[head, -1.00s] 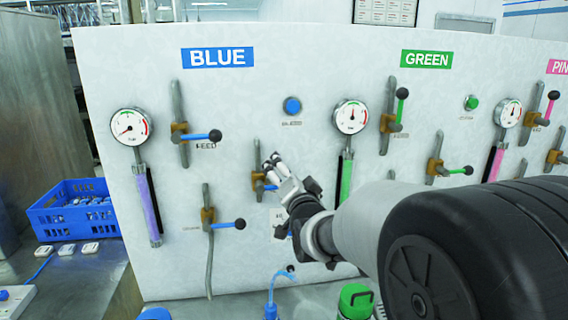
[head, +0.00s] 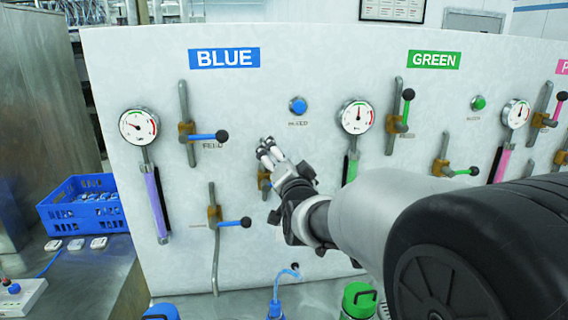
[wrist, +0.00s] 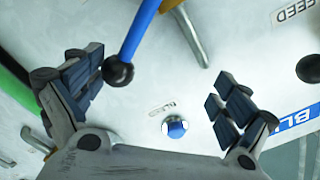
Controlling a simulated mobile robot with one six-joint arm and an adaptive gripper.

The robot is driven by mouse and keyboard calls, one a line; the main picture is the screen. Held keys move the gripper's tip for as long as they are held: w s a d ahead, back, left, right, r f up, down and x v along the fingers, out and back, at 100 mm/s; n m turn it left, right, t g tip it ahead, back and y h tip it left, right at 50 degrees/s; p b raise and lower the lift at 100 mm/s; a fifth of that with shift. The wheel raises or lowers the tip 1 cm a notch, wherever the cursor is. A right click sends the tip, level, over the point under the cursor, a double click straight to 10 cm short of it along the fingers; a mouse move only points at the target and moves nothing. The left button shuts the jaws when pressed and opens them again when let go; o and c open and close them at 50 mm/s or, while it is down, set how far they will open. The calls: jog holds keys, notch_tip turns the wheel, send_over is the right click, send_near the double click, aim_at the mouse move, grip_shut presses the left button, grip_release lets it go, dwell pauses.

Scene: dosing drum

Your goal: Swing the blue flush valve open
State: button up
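The blue flush valve shows only partly in the head view, its brass body (head: 264,181) behind my gripper (head: 266,148); its label cannot be read. In the wrist view, a blue lever (wrist: 142,30) with a black ball end (wrist: 118,72) comes down from the top edge, slanting away from its grey pipe (wrist: 190,36). My gripper (wrist: 158,84) is open, with one finger on each side of the ball. The ball is close beside the left finger; whether they touch, I cannot tell.
The blue feed valve (head: 187,133) is up and left, and a lower blue-handled valve (head: 215,214) is down and left. A blue button (head: 298,105) is above my gripper. Gauges (head: 138,127), the green valves (head: 440,165) and a blue crate (head: 82,210) stand around.

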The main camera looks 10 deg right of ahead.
jog(key=shift+a+r+p, duration=0.3)
jog(key=shift+a+r, duration=0.25)
jog(key=shift+a, duration=0.2)
jog(key=shift+a+r, duration=0.3)
jog(key=shift+a, duration=0.5)
jog(key=shift+a+r+p, duration=0.15)
jog(key=shift+a+p, duration=0.4)
jog(key=shift+a, duration=1.1)
jog(key=shift+d+f+b, duration=0.5)
jog(key=shift+d+b, duration=0.05)
jog(key=shift+b, duration=0.45)
jog(key=s+b, duration=0.1)
jog(key=s, duration=0.8)
jog(key=shift+b, duration=0.4)
